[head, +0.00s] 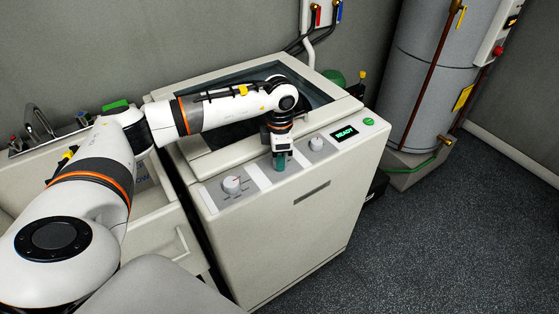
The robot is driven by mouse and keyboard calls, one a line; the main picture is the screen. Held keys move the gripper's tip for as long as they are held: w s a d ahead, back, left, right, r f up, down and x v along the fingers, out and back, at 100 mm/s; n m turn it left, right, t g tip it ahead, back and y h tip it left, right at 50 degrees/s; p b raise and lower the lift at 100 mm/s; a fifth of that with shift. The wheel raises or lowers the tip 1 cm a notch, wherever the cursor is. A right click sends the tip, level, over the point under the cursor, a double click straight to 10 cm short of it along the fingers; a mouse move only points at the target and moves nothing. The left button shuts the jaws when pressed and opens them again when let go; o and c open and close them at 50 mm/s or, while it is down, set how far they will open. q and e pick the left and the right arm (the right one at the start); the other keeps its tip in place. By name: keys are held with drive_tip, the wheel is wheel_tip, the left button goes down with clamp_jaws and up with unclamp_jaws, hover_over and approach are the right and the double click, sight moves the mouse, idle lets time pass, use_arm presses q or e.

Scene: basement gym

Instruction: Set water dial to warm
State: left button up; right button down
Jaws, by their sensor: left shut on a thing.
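A cream washing machine stands in the middle, with a sloped control panel (211,191) along its front top edge. The panel carries a round white left dial (232,184) with marks around it and a round right dial (317,144). My left gripper (280,161) reaches down onto the panel between these two dials. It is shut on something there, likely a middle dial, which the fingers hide. The labels are too small to read, so I cannot tell which dial is for water or its setting. My right gripper is not in view.
A green-lit display (345,133) reads READY beside a green button (369,121). A sink (160,200) adjoins the washer on the left. A grey water tank (440,70) stands at the back right. The dark speckled floor (440,240) is clear at the front right.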

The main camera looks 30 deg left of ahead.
use_arm(q)
drive_tip(key=shift+r+m, duration=0.1)
drive_tip(key=shift+m, duration=0.4)
drive_tip(key=o, duration=1)
drive_tip(key=shift+c, duration=0.2)
drive_tip(key=shift+b, duration=0.3)
wheel_tip(320, 180, up, 12)
drive_tip(key=b, duration=0.2)
